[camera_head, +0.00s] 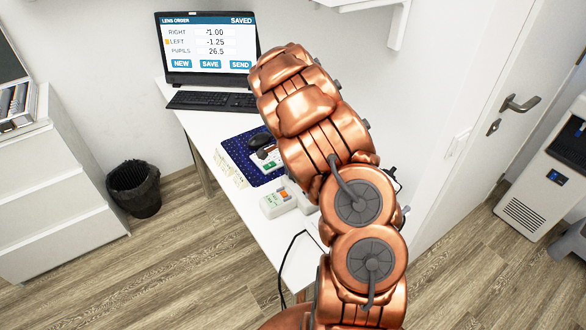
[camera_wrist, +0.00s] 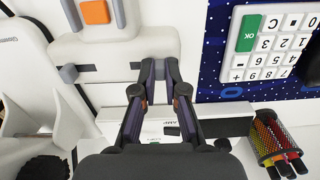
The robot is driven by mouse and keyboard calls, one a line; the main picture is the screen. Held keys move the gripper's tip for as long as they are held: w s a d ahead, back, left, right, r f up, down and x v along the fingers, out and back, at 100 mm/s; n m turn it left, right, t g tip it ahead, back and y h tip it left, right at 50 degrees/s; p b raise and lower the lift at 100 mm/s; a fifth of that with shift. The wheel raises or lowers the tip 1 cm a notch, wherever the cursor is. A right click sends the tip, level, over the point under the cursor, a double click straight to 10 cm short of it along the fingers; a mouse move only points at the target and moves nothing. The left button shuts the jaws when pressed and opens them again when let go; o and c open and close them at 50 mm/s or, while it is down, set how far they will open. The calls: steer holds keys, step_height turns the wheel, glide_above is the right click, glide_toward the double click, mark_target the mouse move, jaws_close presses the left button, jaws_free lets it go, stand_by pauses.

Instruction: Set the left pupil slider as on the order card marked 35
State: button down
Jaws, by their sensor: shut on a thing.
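A white instrument (camera_wrist: 108,52) with an orange button (camera_wrist: 95,12) fills the upper left of the wrist view. A grey knob (camera_wrist: 68,73) sticks out to the left of my fingers. In the head view my arm covers the gripper. I cannot make out an order card marked 35.
A screen (camera_head: 209,45) reads LENS ORDER, SAVED, right -1.00, left -1.25, pupils 26.5. A keypad (camera_wrist: 270,45) lies on a blue mat (camera_wrist: 212,60). A pen cup (camera_wrist: 272,135) stands at the lower right. A black bin (camera_head: 135,188) stands on the floor left of the desk.

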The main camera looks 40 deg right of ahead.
steer(key=shift+s+f+b, duration=0.1)
steer(key=shift+f+b, duration=0.05)
steer(key=shift+b, duration=0.45)
steer(key=shift+s, duration=0.2)
steer(key=c, duration=1.2)
jaws_free()
steer(key=shift+r, duration=0.2)
step_height(320, 180, up, 12)
